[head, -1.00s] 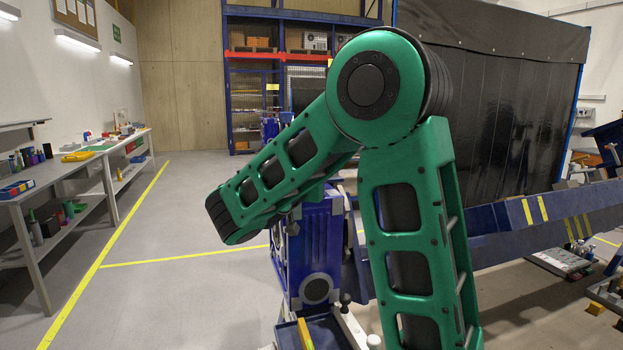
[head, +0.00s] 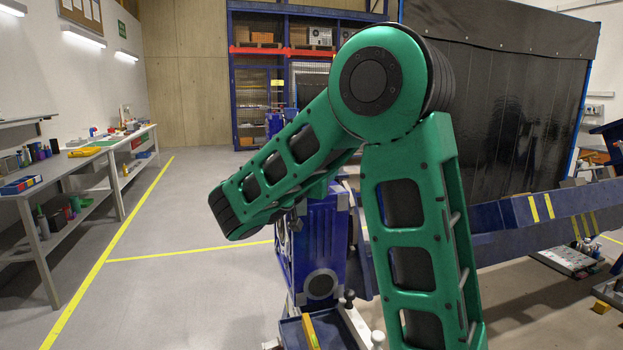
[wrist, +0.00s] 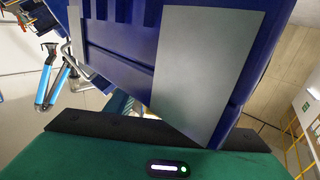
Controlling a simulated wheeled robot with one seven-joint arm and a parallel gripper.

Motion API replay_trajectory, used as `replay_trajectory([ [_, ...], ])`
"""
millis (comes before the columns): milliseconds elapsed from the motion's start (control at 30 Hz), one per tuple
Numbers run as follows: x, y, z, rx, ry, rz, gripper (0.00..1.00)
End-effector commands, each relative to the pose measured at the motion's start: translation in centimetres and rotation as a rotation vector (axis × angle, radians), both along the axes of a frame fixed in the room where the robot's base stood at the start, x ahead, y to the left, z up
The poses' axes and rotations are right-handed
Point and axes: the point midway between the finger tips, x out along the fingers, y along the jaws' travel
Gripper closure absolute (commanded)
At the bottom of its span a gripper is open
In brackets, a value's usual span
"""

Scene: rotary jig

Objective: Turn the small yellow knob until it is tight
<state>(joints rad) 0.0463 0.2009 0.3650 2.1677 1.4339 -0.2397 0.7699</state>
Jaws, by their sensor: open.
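The small yellow knob does not show in either view. The blue jig (head: 322,250) stands upright in the head view, partly hidden by my green arm.
A blue tray with a yellow bar (head: 309,332) is low in front of the jig. A long blue beam (head: 490,225) runs off right. A workbench (head: 75,165) stands at the left, with open floor (head: 190,290) between. Blue-handled pliers (wrist: 55,80) appear in the wrist view.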

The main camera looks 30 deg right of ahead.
Motion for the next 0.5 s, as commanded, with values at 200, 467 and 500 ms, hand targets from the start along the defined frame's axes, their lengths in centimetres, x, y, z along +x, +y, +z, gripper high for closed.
replay_trajectory([
  [200, -0.7, 1.3, 0.0, -0.001, 0.001, 0.004, 0.52],
  [467, -1.7, 2.9, 0.0, -0.001, 0.002, 0.003, 0.52],
  [500, -1.8, 3.1, 0.0, -0.002, 0.001, 0.003, 0.52],
])
